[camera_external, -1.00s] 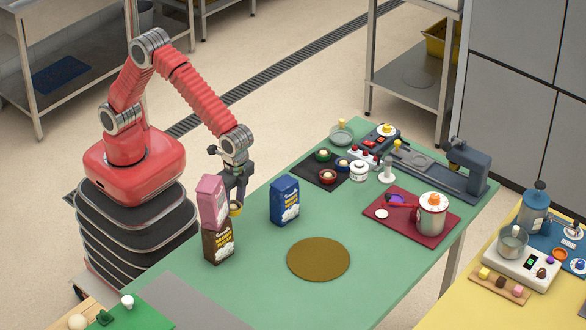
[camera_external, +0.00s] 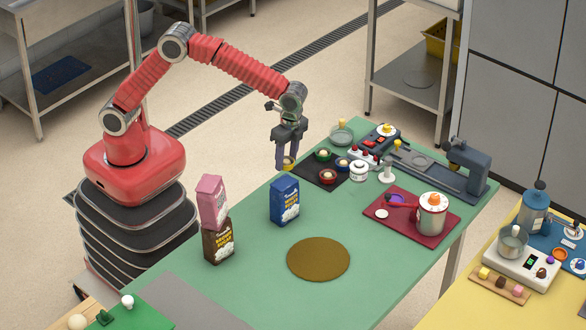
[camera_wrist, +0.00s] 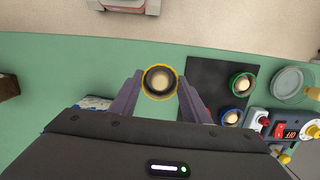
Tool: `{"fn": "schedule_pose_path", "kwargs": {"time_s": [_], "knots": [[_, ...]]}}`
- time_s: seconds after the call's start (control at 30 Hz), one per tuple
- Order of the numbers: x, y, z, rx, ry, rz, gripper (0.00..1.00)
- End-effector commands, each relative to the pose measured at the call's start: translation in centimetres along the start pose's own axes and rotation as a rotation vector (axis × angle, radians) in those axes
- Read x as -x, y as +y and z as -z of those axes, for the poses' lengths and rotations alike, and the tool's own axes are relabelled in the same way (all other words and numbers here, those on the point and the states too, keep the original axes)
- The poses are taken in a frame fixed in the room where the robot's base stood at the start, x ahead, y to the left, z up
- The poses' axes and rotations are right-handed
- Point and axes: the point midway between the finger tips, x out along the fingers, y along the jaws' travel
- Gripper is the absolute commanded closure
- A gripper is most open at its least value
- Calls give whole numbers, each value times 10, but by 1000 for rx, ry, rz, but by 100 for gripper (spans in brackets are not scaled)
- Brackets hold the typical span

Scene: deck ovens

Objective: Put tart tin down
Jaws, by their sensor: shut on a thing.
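My gripper (camera_external: 287,164) is shut on a small yellow-rimmed tart tin (camera_external: 289,163) and holds it in the air over the far-left edge of the green table, left of a black mat (camera_external: 318,176). In the wrist view, the tin (camera_wrist: 159,82) sits between the two fingertips, with a pale round filling inside it. Other tins with pale fillings stand on the mat: a green one (camera_external: 323,155), a blue one (camera_external: 342,165) and a red one (camera_external: 328,177). In the wrist view, the red one is mostly hidden behind a finger.
A blue carton (camera_external: 284,201) stands in front of my gripper. A glass bowl (camera_external: 342,136), a white jar (camera_external: 359,171) and a red-knobbed device (camera_external: 365,157) flank the mat. A brown round mat (camera_external: 318,259) is bare.

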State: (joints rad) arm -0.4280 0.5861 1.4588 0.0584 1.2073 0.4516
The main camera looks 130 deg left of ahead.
Motion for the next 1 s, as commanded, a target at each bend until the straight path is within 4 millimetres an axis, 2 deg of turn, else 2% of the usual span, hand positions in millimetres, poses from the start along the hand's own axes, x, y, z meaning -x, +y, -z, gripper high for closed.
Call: {"fn": "schedule_pose_path", "kwargs": {"time_s": [0.03,0.2,0.4,0.8,1.0], "knots": [[2,-13,-3,-33,1,5,80],[8,-47,-11,-184,0,24,80],[17,-72,-17,-382,0,48,80],[31,-85,-15,-811,-1,100,80],[31,-85,-16,-915,-2,113,80]]}}
